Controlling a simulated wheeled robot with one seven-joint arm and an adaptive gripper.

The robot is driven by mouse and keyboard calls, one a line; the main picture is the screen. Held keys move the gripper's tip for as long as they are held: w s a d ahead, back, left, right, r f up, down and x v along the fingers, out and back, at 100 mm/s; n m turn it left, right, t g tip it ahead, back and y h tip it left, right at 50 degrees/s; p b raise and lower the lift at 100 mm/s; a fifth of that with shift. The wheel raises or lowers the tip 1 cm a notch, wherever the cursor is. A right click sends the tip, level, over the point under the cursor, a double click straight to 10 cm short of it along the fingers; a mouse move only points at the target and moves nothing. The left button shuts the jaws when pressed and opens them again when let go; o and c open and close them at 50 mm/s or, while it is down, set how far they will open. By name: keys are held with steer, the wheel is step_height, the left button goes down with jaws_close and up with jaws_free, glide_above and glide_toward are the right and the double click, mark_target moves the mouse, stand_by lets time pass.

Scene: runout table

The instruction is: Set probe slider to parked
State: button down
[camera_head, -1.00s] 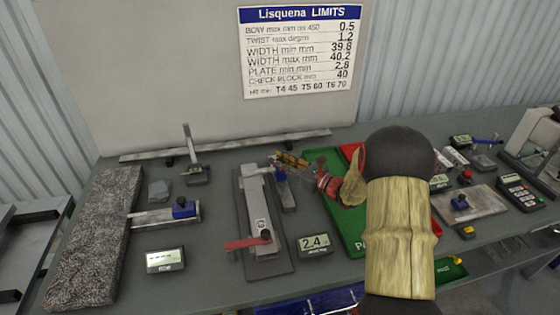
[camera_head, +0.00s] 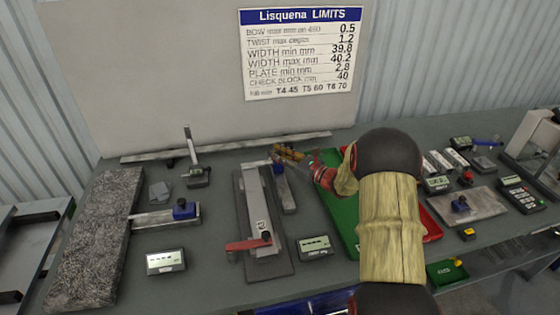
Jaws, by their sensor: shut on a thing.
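The probe slider (camera_head: 278,167) looks like a small blue block near the far end of a grey gauge fixture (camera_head: 256,200) in the middle of the table. My gripper (camera_head: 283,155) reaches in from the right and is shut on the slider at its far side. The fingers and my wrist are small in this view and hide part of the contact. The fixture has a red lever (camera_head: 248,244) at its near end. A small display (camera_head: 314,247) beside it shows what look like dashes.
A granite slab (camera_head: 95,240), a caliper-like slide (camera_head: 165,216) and another display (camera_head: 165,261) lie to the left. A green tray (camera_head: 340,205) is under my arm. A metal plate (camera_head: 468,206) and a keypad device (camera_head: 519,194) stand to the right.

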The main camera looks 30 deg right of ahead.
steer(key=w, duration=0.2)
steer(key=w+d, duration=0.1)
steer(key=w, duration=0.1)
steer(key=shift+w+d, duration=0.2)
steer(key=shift+w, duration=0.1)
steer(key=shift+w+d+r, duration=0.1)
steer(key=shift+w, duration=0.15)
steer(key=c, duration=1.6)
jaws_free()
steer(key=shift+w, duration=0.1)
steer(key=v, duration=1.2)
